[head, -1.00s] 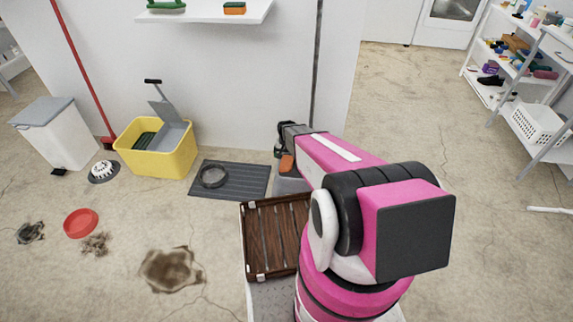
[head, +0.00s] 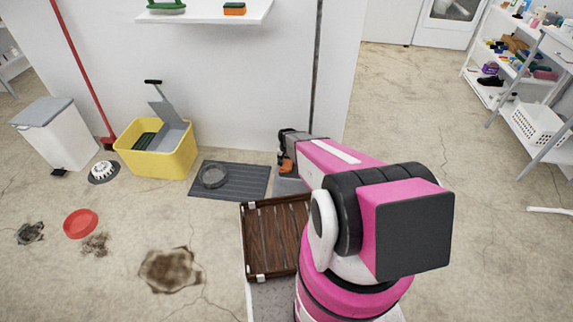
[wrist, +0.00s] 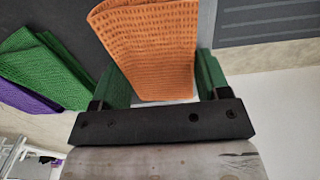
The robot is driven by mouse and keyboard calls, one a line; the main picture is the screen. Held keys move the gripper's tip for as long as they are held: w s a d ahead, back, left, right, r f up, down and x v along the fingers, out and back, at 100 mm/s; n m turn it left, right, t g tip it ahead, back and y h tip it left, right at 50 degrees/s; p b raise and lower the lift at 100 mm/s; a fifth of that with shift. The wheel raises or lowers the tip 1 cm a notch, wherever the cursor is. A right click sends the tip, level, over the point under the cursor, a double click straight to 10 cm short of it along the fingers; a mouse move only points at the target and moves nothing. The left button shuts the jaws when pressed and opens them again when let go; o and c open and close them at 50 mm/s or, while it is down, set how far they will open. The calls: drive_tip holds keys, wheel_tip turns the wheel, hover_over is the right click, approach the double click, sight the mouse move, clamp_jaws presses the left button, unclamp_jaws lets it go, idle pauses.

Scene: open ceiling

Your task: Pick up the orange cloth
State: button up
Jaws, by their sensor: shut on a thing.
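The orange cloth (wrist: 150,50) fills the upper middle of the wrist view and has a waffle-like texture. My gripper (wrist: 160,88) is shut on it, with a green-sided finger on each side of the cloth. In the head view my gripper (head: 287,153) is at the far end of my arm, near the wall. A small orange patch of the cloth (head: 287,166) shows there below the gripper. My arm hides much of the area around it.
A green cloth (wrist: 42,70) and a purple cloth (wrist: 30,97) lie left of the gripper in the wrist view. A dark mat (head: 240,180) with a round ring, a yellow bucket (head: 160,155) and a white bin (head: 56,138) stand left. Open floor lies right.

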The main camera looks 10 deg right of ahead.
sight(287, 161)
drive_tip(key=shift+r, duration=0.1)
wheel_tip(287, 161, up, 4)
drive_tip(key=shift+s+r, duration=0.1)
drive_tip(key=shift+r, duration=0.1)
drive_tip(key=s+a+r, duration=0.6)
drive_tip(key=a, duration=0.4)
drive_tip(key=shift+r, duration=0.2)
